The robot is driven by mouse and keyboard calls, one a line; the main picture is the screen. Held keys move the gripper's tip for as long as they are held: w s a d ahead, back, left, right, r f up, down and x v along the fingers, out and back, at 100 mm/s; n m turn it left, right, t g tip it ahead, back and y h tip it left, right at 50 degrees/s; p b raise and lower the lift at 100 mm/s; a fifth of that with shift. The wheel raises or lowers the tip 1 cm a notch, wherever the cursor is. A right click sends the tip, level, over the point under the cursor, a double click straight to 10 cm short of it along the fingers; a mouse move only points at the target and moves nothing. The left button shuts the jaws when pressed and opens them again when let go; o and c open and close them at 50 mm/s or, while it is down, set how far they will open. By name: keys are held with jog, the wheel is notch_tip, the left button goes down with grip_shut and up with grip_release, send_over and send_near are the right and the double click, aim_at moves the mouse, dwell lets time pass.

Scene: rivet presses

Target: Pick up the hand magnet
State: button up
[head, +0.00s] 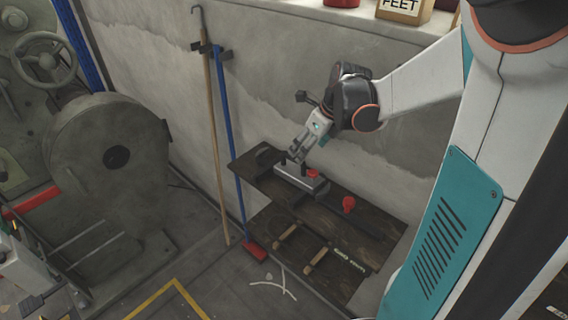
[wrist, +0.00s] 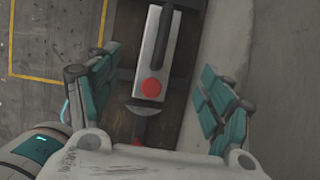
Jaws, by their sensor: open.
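What looks like the hand magnet is a pale grey block with a black handle and a round red knob, lying on the dark wooden shelf. It shows in the head view (head: 301,180) and in the wrist view (wrist: 149,62), where it runs lengthwise up the picture. My gripper (head: 298,149) is just over the block in the head view. In the wrist view my gripper (wrist: 153,92) is open, with one teal-padded finger on each side of the block and visible space on both sides. Nothing is held. The gap in height is hard to judge.
The shelf (head: 375,222) stands against a grey wall. A red object (head: 348,204) lies on it right of the block, and a dark object (head: 265,156) at its left end. A blue-handled broom (head: 232,150) and a wooden pole (head: 216,150) lean close by on the left.

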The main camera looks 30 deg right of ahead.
aim_at(293, 169)
jog(key=b+x, duration=0.3)
jog(key=x, duration=1)
jog(key=shift+w+a, duration=0.1)
jog(key=shift+r, duration=0.1)
jog(key=shift+c, duration=0.5)
jog(key=c, duration=1.5)
jog(key=shift+r, duration=0.1)
